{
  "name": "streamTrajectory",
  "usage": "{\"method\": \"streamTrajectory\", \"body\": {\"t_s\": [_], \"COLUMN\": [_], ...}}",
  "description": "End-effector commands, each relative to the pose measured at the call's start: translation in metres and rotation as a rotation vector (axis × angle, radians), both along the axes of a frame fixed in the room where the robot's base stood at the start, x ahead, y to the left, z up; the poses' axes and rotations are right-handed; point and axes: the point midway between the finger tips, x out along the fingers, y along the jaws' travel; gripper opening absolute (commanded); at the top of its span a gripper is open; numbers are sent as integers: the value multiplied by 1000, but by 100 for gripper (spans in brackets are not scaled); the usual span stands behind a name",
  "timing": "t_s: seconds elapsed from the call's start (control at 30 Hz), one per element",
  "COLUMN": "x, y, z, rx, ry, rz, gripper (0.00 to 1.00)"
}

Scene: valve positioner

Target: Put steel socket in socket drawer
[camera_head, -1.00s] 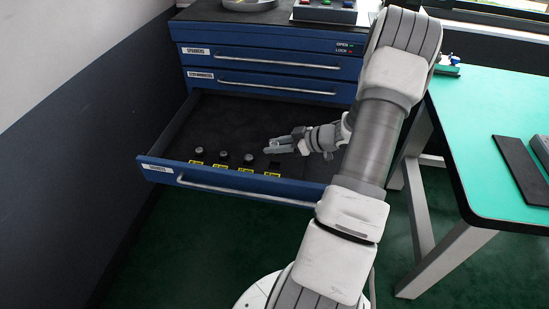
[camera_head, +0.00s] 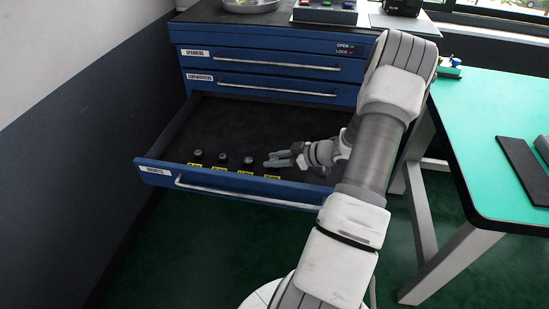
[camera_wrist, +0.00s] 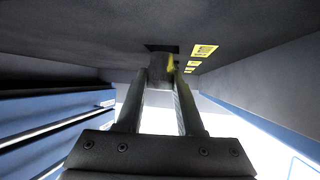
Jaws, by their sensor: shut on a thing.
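The socket drawer (camera_head: 235,188) is pulled open at the bottom of the blue cabinet. My gripper (camera_head: 270,162) is low inside it, at the right end of a row of sockets, by the rightmost yellow label. In the wrist view my gripper (camera_wrist: 161,82) is shut on the steel socket (camera_wrist: 161,67), a dark grey cylinder between the fingertips. A dark square recess (camera_wrist: 160,48) in the drawer floor lies right at the socket's far end. I cannot tell how far the socket is in it. In the head view the fingers hide the socket.
Three dark sockets (camera_head: 222,158) stand to the left of my gripper, each by a yellow label. The drawer front with its long handle (camera_head: 240,193) is close to my gripper. Closed drawers (camera_head: 265,60) are above. A green-topped table (camera_head: 480,130) stands at right.

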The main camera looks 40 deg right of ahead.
Motion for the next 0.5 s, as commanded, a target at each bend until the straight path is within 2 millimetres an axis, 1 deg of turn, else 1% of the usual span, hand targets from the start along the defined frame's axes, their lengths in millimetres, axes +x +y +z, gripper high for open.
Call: {"method": "streamTrajectory", "body": {"t_s": [0.1, 0.13, 0.2, 0.3, 0.5], "x": [0, 0, 0, 0, 0], "y": [0, 0, 0, 0, 0], "z": [-1, -1, -1, -1, -1], "rx": [0, 0, 0, 0, 0], "ry": [-1, 0, 0, 0, 0], "rz": [0, 0, 0, 0, 1], "gripper": [0, 38, 51, 66, 66]}}
